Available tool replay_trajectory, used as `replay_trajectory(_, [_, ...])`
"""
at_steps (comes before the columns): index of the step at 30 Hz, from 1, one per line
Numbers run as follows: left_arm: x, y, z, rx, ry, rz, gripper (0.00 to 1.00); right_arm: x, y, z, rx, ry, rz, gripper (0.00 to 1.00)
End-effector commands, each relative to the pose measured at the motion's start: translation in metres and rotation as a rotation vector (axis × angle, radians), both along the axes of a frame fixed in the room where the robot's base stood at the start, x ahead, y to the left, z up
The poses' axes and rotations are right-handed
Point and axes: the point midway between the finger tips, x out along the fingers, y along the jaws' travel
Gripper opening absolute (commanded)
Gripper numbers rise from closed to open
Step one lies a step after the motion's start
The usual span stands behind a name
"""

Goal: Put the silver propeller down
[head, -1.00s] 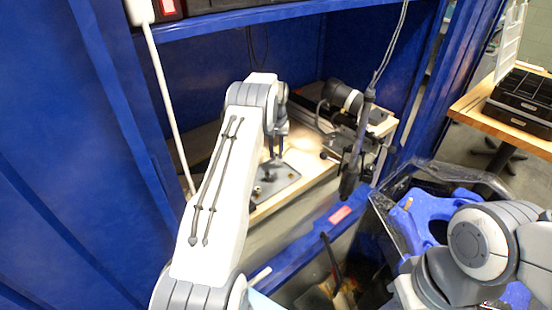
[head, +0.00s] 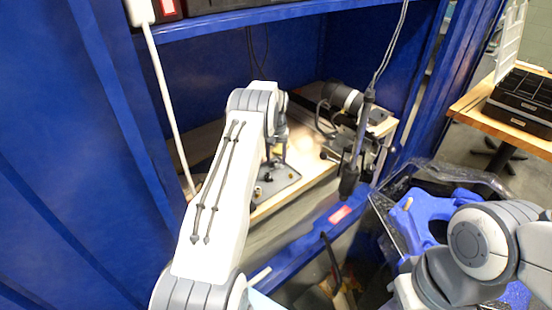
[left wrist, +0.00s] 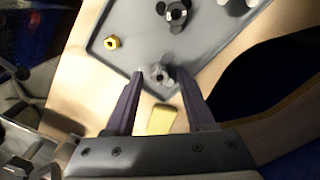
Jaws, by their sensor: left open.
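The silver propeller (left wrist: 160,77) lies at the near corner of the grey tray (left wrist: 135,50) in the left wrist view. My left gripper (left wrist: 161,73) is open, with one fingertip on each side of the propeller. In the head view my left gripper (head: 275,157) points down over the tray (head: 285,183), and the arm hides part of the tray. A dark propeller (left wrist: 177,15) and a brass nut (left wrist: 112,43) lie further up the tray. My right arm shows at the right of the head view, but its gripper does not.
The tray is on a wooden bench top inside a blue frame. A yellow piece (left wrist: 161,119) shows between my left fingers. A black cylindrical device (head: 343,97) and a hanging cable stand to the right. A blue part (head: 425,215) sits in a bin at lower right.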

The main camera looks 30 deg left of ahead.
Motion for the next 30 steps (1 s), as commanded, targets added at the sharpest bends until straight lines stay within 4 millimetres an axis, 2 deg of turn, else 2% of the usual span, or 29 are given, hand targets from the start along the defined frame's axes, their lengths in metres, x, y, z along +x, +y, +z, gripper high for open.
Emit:
replay_trajectory(5, [0.001, 0.0, 0.026, 0.002, -0.005, 0.0, 0.55, 0.0, 0.0, -0.002, 0.0, 0.0, 0.0, 0.34])
replay_trajectory(15, [0.001, 0.0, 0.097, 0.002, -0.005, 0.0, 0.55, 0.0, 0.0, -0.004, 0.0, 0.0, 0.0, 0.34])
replay_trajectory(21, [0.001, 0.0, 0.117, 0.001, -0.002, 0.0, 0.55, 0.0, 0.0, -0.003, 0.0, 0.0, 0.0, 0.34])
replay_trajectory(25, [0.0, 0.0, 0.121, 0.0, -0.001, 0.0, 0.55, 0.0, 0.0, -0.003, 0.0, 0.0, 0.0, 0.34])
replay_trajectory(28, [0.001, -0.012, 0.126, -0.001, -0.004, -0.02, 0.55, 0.0, 0.0, -0.003, 0.0, 0.0, 0.0, 0.34])
replay_trajectory(29, [0.002, -0.021, 0.13, -0.001, -0.004, -0.035, 0.55, 0.0, 0.0, -0.003, 0.0, 0.0, 0.0, 0.34])
replay_trajectory(30, [0.002, -0.038, 0.137, -0.002, -0.007, -0.062, 0.55, 0.0, 0.0, -0.003, 0.0, 0.0, 0.0, 0.34])
